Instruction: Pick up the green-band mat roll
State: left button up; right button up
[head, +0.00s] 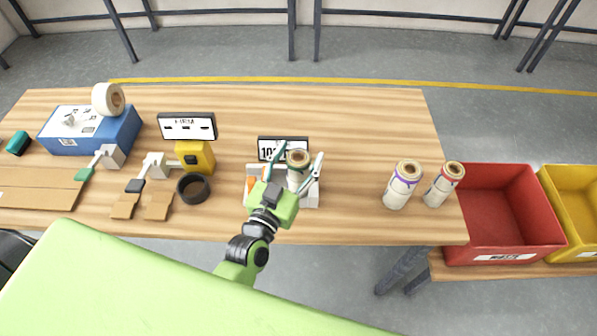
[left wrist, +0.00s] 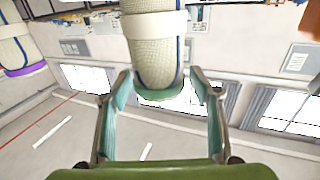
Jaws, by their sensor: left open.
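The green-band mat roll (head: 298,162) stands upright in a white tray (head: 310,196) at the middle of the table. In the left wrist view the roll (left wrist: 152,40) is pale mesh with a white wrap and a green band at its end. My left gripper (head: 300,153) is open, with one finger on each side of the roll. In the left wrist view a gap shows between the fingers (left wrist: 160,82) and the roll. A purple-band roll (head: 403,187) and a red-band roll (head: 443,186) stand to the right. My right gripper is out of view.
A small sign (head: 270,148) stands behind the tray. A red bin (head: 508,205) is beyond the table's right edge. The table behind the rolls is clear.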

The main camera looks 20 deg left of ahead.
pick_arm(q)
grip_shut()
jog(key=shift+s+r, duration=0.1)
